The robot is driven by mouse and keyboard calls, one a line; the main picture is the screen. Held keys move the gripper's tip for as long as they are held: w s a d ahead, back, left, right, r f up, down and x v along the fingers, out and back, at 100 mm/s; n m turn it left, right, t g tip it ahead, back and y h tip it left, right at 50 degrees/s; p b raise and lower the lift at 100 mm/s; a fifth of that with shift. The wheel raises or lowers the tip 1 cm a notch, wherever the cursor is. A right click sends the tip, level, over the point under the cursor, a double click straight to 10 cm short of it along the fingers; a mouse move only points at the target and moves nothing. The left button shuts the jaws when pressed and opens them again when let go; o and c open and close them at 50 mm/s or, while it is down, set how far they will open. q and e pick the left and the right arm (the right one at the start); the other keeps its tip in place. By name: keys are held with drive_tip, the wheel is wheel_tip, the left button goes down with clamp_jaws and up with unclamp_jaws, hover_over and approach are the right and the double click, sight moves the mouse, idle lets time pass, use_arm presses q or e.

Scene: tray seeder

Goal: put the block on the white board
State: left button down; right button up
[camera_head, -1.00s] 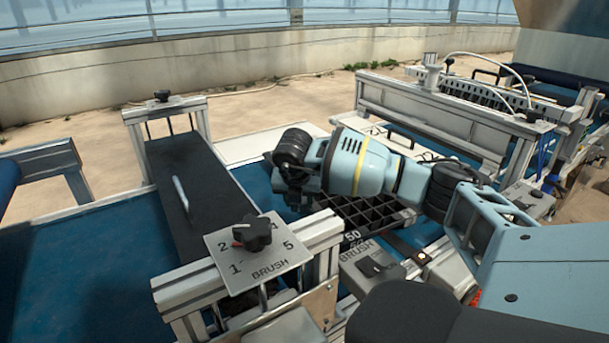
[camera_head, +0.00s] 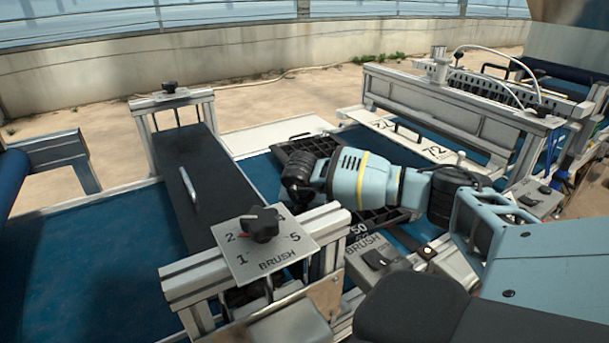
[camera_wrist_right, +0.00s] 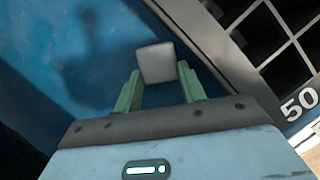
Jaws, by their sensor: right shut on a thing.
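A small pale grey block (camera_wrist_right: 157,63) is between the fingertips of my right gripper (camera_wrist_right: 158,82) in the right wrist view. The gripper is shut on it, with blue belt behind. In the head view, my right wrist hides the fingers and block. A flat white board (camera_head: 270,135) lies across the far side of the blue belt, beyond the black tray (camera_head: 297,152). A white plate marked 72 (camera_head: 437,152) is further right. My left gripper is not in view.
A BRUSH dial plate (camera_head: 265,248) on a metal frame stands in front of my right wrist. A black cover with a handle (camera_head: 188,185) lies to the left. The tray's grid edge, marked 50 (camera_wrist_right: 300,104), is right of the gripper in the wrist view.

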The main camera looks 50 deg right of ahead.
drive_tip(key=o, duration=0.7)
drive_tip(key=shift+f, duration=0.1)
drive_tip(key=shift+r, duration=0.25)
drive_tip(key=v, duration=1.1)
drive_tip(key=shift+s+a+r, duration=0.1)
drive_tip(key=shift+r, duration=0.25)
drive_tip(key=shift+c, duration=0.3)
